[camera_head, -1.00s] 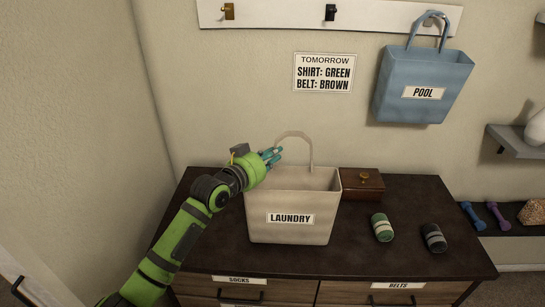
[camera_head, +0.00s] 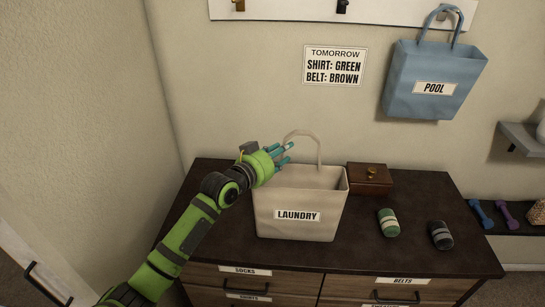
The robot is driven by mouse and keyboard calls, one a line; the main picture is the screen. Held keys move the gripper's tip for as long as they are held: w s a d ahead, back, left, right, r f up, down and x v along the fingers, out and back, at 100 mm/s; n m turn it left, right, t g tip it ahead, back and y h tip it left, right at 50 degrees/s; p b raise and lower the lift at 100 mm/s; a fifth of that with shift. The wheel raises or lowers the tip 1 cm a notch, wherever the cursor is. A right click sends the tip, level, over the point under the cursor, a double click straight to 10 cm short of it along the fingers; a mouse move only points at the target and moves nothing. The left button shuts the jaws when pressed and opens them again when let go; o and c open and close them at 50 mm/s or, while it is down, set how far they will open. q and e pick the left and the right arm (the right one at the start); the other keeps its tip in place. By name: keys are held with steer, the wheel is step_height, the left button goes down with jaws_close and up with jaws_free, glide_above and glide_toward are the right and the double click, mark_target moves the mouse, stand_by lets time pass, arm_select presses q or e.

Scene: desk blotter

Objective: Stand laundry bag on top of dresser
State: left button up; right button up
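The beige laundry bag (camera_head: 300,203) stands upright on top of the dark dresser (camera_head: 215,225), left of the middle. Its label reads LAUNDRY, and its handle (camera_head: 303,132) arches up above the open top. My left gripper (camera_head: 288,153) is at the bag's back left, just above the rim and beside the left side of the handle. Its teal fingers look spread apart, and I see nothing held between them. Whether a finger touches the handle is unclear. My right gripper is out of view.
A brown wooden box (camera_head: 370,179) stands right of the bag. A green rolled belt or cloth (camera_head: 388,222) and a dark roll (camera_head: 440,235) lie farther right. A blue POOL bag (camera_head: 433,75) hangs on the wall rack above. A sign (camera_head: 335,66) is on the wall.

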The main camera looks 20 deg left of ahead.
arm_select(q)
steer(key=b+v, duration=0.2)
steer(key=v, duration=1)
steer(key=shift+b, duration=0.3)
